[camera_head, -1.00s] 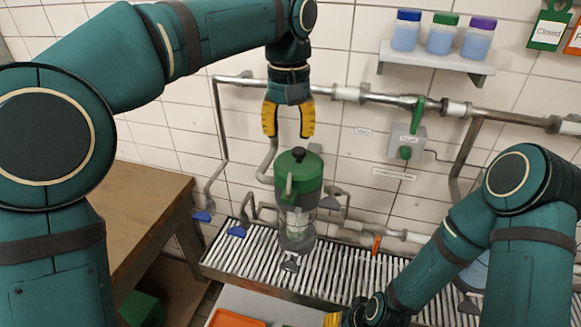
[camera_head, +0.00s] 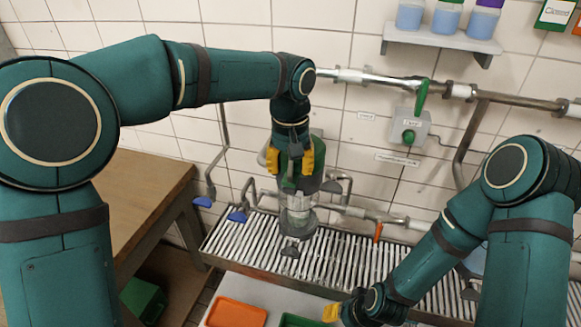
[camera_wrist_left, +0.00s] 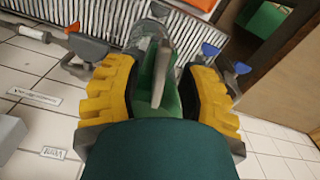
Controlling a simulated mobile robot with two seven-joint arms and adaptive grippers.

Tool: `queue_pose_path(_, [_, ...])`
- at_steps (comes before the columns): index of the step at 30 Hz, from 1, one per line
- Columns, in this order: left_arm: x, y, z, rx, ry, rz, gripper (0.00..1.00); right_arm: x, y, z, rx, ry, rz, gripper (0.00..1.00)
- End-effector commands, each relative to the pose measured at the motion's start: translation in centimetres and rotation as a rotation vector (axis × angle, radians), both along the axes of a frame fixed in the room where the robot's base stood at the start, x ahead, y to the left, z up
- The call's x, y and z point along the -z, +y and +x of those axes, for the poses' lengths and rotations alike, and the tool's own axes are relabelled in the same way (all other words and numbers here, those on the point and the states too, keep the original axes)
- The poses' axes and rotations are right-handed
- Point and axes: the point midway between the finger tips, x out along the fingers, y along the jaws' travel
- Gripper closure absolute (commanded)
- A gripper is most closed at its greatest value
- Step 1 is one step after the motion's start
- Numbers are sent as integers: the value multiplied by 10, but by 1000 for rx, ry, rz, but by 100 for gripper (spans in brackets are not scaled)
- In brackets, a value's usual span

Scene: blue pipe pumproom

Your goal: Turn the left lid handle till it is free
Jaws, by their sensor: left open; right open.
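The green lid (camera_head: 309,179) sits on a clear strainer bowl (camera_head: 298,217) above the slatted drain; its dark top knob is now hidden by my left arm. My left gripper (camera_head: 290,165) points down over the lid, with one yellow finger on each side. It is open, and I cannot tell whether either finger touches the handle. My right gripper (camera_head: 336,312) is low at the front, only partly visible, open and away from the lid.
A slatted metal drain (camera_head: 340,262) runs below the bowl. Pipes with blue levers (camera_head: 237,216) and an orange lever (camera_head: 378,232) flank it. An orange tray (camera_head: 236,313) lies in front. A wooden bench (camera_head: 140,195) stands left. A wall switch box (camera_head: 410,128) is behind.

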Motion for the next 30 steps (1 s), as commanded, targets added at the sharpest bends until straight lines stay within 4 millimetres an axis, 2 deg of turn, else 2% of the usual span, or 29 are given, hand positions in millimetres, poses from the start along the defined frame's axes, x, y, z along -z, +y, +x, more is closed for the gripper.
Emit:
queue_pose_path(9, [2, 0, 0, 0, -1, -1, 60, 0, 0, 0, 0, 0, 0, 53])
queue_pose_path(10, [2, 0, 0, 0, -1, -1, 64, 0, 0, 0, 0, 0, 0, 53])
queue_pose_path(13, [2, 0, 0, 0, -1, -1, 99, 0, 0, 0, 0, 0, 0, 53])
queue_pose_path(22, [2, 0, 0, -6, 0, 0, 100, 0, 0, 0, -1, 0, 0, 53])
queue_pose_path(30, [2, -1, 0, -129, 1, 1, 100, -4, 0, 0, -1, -1, 1, 53])
